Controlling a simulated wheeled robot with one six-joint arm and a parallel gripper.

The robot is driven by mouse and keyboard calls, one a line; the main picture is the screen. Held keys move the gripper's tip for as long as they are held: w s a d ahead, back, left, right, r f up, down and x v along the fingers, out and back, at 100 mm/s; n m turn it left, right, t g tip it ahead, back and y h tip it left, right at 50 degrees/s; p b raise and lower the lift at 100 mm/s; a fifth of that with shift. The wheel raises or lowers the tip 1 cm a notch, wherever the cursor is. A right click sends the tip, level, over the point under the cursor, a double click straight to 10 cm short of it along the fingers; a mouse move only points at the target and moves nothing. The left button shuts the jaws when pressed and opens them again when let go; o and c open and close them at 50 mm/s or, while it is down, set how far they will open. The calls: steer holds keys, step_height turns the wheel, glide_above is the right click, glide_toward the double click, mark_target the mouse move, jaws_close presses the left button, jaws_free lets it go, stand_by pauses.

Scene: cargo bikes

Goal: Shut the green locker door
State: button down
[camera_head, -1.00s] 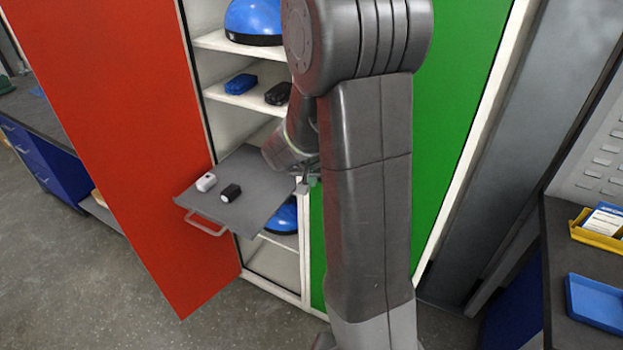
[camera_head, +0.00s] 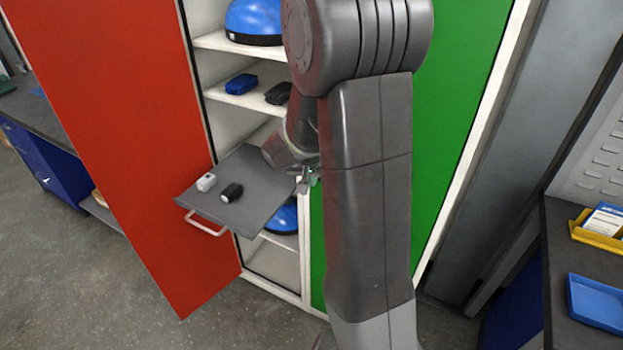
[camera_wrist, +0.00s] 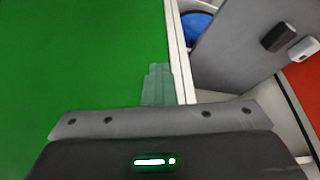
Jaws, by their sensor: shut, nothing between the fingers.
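The green locker door (camera_head: 455,120) stands behind my arm, on the right half of the locker. It looks flush or nearly flush with the frame, but my arm hides much of it. In the wrist view the green door (camera_wrist: 80,60) fills the left side, and its edge lies along the white upright post (camera_wrist: 178,50). My gripper (camera_wrist: 157,82) is shut and empty, its fingers in front of the door beside that edge; contact cannot be told. In the head view my gripper (camera_head: 308,180) is at the post, partly hidden by my arm.
The red door (camera_head: 110,130) stands open on the left. A grey pull-out tray (camera_head: 255,195) with a white and a black item juts out close to my gripper. Shelves (camera_head: 245,97) hold blue helmets and small packs. A workbench with trays (camera_head: 598,300) is at right.

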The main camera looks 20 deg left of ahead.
stand_by(0.3)
steer(key=c, duration=1.5)
jaws_free()
steer(key=b+v, duration=0.1)
steer(key=v, duration=1.2)
steer(key=shift+s+r, duration=0.2)
steer(key=shift+r, duration=0.15)
steer(key=shift+d+f, duration=0.1)
steer(key=x, duration=1.1)
steer(key=shift+w+f+p, duration=0.2)
steer(key=shift+f+p, duration=0.05)
steer(key=shift+p, duration=0.2)
